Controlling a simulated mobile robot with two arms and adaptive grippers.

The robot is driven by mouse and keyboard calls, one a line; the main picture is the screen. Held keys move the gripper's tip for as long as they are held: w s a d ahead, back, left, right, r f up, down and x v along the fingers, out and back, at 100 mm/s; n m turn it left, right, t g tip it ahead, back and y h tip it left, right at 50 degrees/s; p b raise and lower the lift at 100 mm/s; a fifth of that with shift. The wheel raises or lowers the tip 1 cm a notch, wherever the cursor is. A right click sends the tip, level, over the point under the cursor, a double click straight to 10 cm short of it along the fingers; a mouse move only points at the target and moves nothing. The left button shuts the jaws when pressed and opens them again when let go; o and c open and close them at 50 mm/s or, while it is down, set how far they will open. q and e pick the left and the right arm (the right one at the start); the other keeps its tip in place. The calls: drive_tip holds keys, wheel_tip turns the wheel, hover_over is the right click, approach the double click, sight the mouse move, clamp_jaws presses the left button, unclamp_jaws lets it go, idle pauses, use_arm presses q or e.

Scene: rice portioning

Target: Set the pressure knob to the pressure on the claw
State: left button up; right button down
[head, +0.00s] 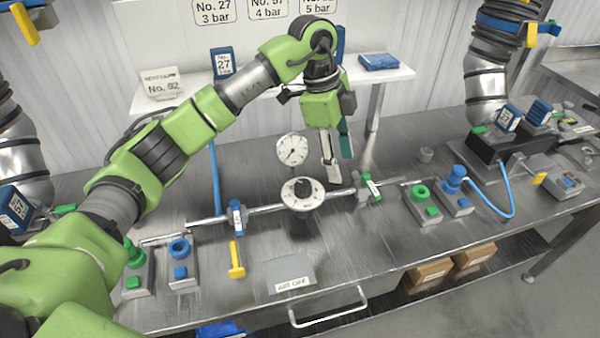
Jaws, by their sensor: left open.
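The black pressure knob (303,189) sits in the middle of a white round dial (292,201) on the metal pipe. A white pressure gauge (292,150) with a dark needle stands just behind it; its numbers are too small to read. A blue block marked No. 27 (223,63) is at the back shelf; I cannot tell whether it belongs to a claw. My left gripper (339,160) points down, open and with nothing between its fingers. It is behind and to the right of the knob, apart from it. My right gripper is not in view.
Wall signs pair No. 27 with 3 bar (215,13), No. 57 with 4 bar and No. 92 with 5 bar. A card marked No. 92 (163,85) stands on the shelf.

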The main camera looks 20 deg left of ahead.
sight(303, 183)
use_arm(q)
drive_tip(key=w+a+r+n+y, duration=0.1)
drive_tip(key=a+r+n+y, duration=0.2)
drive_tip(key=a, duration=0.5)
wheel_tip(303, 183, down, 14)
drive_tip(key=p, duration=0.3)
drive_tip(key=shift+w+a+r, duration=0.1)
drive_tip(key=shift+a, duration=0.05)
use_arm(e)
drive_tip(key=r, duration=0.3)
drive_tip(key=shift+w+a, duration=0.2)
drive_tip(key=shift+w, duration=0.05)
use_arm(q)
drive_tip(key=c, duration=1.1)
